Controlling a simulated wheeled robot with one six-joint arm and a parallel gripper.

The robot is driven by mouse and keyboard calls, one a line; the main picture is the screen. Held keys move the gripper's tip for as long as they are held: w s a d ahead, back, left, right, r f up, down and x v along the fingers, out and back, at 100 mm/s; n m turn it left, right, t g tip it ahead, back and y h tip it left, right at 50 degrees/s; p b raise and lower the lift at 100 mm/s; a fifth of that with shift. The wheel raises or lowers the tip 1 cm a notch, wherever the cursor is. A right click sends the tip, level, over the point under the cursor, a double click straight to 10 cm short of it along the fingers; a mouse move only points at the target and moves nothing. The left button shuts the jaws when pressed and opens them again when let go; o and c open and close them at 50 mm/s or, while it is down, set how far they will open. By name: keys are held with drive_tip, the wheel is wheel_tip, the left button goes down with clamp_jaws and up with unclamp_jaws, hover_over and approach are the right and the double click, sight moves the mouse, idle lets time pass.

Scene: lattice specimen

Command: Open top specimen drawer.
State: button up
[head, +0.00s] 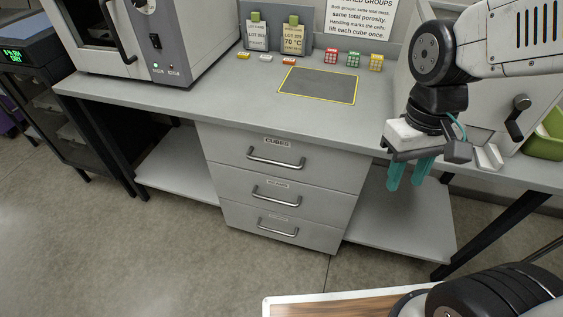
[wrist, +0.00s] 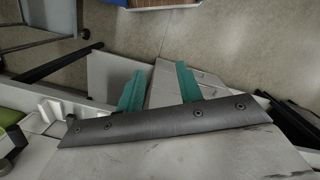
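The top specimen drawer (head: 258,152), labelled "CUBES", is the uppermost of three grey drawers under the bench. It is closed, and its metal bar handle (head: 276,158) runs across its front. My gripper (head: 409,173) hangs to the right of the drawer unit, near the bench's front edge, with its teal fingers pointing down. It is well apart from the handle. In the wrist view my gripper (wrist: 158,85) shows its two teal fingers spread apart with nothing between them.
The middle drawer (head: 277,193) and bottom drawer (head: 276,226) are closed. On the bench (head: 220,105) lie a dark mat with a yellow border (head: 319,86) and several small coloured cubes (head: 353,59). A grey oven-like machine (head: 150,40) stands at the left. The floor before the drawers is clear.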

drive_tip(key=w+a+f+n+t, duration=0.1)
drive_tip(key=w+a+f+n, duration=0.15)
drive_tip(key=w+f, duration=0.45)
drive_tip(key=w+a+f+n, duration=0.2)
drive_tip(key=a+f, duration=0.1)
drive_tip(key=f, duration=0.7)
drive_tip(key=n+t+y, duration=0.7)
drive_tip(key=n+t, duration=0.8)
approach(277, 163)
drive_tip(key=f+x, duration=0.1)
drive_tip(key=x, duration=0.9)
drive_tip(key=shift+w+a+r, duration=0.1)
drive_tip(key=shift+w+r, duration=0.1)
drive_tip(key=shift+w, duration=0.1)
clamp_jaws()
